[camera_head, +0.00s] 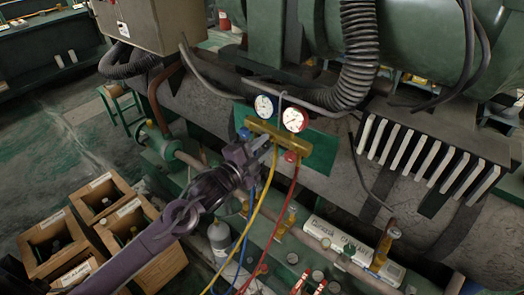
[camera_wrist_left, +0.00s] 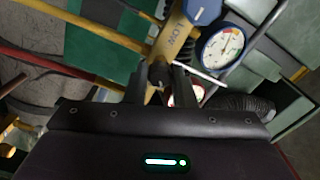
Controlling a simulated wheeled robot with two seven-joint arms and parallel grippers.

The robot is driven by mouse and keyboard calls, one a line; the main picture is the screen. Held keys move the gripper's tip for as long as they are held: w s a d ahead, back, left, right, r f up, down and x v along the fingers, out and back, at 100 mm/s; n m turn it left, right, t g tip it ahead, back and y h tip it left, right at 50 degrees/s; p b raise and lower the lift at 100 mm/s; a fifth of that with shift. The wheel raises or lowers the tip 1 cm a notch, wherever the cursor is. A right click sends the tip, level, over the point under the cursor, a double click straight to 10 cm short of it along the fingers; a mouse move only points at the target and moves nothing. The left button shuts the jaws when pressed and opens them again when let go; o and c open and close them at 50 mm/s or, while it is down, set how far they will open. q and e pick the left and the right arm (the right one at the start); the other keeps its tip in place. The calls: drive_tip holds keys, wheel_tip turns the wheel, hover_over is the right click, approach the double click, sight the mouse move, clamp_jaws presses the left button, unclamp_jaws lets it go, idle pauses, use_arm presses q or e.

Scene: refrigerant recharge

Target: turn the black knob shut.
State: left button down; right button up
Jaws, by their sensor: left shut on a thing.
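The brass gauge manifold (camera_head: 278,136) hangs on the large grey and green machine, with a blue-rimmed gauge (camera_head: 265,106) and a red-rimmed gauge (camera_head: 295,119) above it. My left gripper (camera_head: 262,150) reaches its front from the lower left and hides the black knob in the head view. In the left wrist view the black knob (camera_wrist_left: 158,74) sits between the two dark fingers of my left gripper (camera_wrist_left: 159,82), on the brass body (camera_wrist_left: 179,38) marked LOW. The gripper is shut on this knob. My right gripper does not show.
A blue knob (camera_head: 244,133) and a red knob (camera_head: 290,157) are on the manifold. Yellow (camera_head: 247,225), blue and red (camera_head: 280,215) hoses hang below it. Wooden crates (camera_head: 50,242) stand at lower left. A green shelf with bottles and boxes lies below.

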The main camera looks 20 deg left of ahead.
use_arm(q)
drive_tip(key=m+b, duration=0.2)
drive_tip(key=m, duration=0.2)
drive_tip(key=shift+f, duration=0.15)
drive_tip(key=shift+m+b, duration=0.85)
drive_tip(key=shift+m, duration=0.55)
drive_tip(key=c, duration=1.2)
unclamp_jaws()
drive_tip(key=shift+s, duration=0.1)
